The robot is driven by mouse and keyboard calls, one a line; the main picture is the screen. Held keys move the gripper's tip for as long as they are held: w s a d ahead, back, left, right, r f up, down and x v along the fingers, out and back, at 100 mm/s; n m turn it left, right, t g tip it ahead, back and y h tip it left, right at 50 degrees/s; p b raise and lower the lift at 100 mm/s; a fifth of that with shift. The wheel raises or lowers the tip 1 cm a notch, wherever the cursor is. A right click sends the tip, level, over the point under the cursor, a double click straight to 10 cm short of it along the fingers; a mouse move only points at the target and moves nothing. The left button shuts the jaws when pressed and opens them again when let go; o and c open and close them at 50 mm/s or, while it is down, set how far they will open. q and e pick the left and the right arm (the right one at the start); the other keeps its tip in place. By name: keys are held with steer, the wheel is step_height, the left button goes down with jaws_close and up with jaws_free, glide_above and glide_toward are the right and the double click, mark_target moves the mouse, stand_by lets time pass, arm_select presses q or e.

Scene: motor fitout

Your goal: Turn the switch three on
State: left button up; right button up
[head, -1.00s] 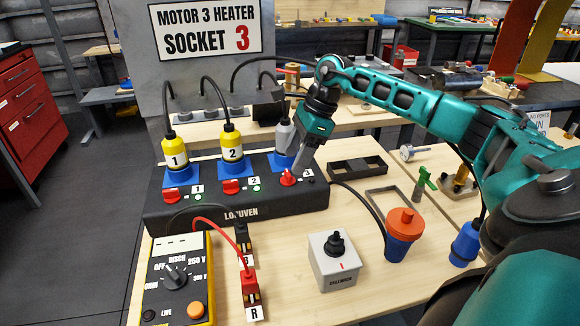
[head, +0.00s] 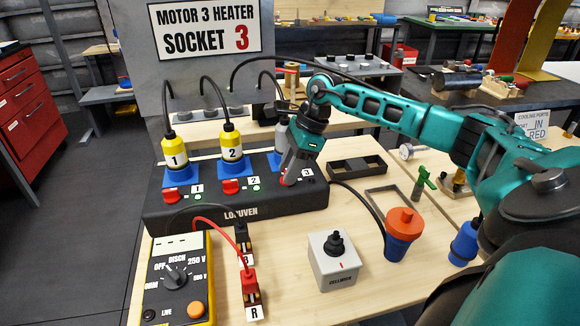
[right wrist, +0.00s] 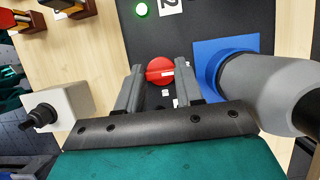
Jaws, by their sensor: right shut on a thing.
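Switch three, a red rotary knob (head: 284,181), sits at the right end of the black switch box (head: 235,210), by the label 3. It also shows in the right wrist view (right wrist: 160,70). My right gripper (head: 289,182) points down at it, shut on it. In the right wrist view its fingers (right wrist: 159,78) stand on either side of the knob. The fingers hide part of the knob in the head view. The lamps by switches one and two glow green; I see no green glow by switch three. My left gripper is not in view.
A grey plug (right wrist: 265,85) in a blue socket stands close to the gripper. Yellow plugs 1 (head: 174,152) and 2 (head: 230,146) stand to the left. A yellow meter (head: 178,280), a grey box with a black knob (head: 333,262) and an orange-topped blue connector (head: 403,232) lie in front.

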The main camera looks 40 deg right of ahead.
steer(key=c, duration=0.3)
steer(key=shift+c, duration=0.3)
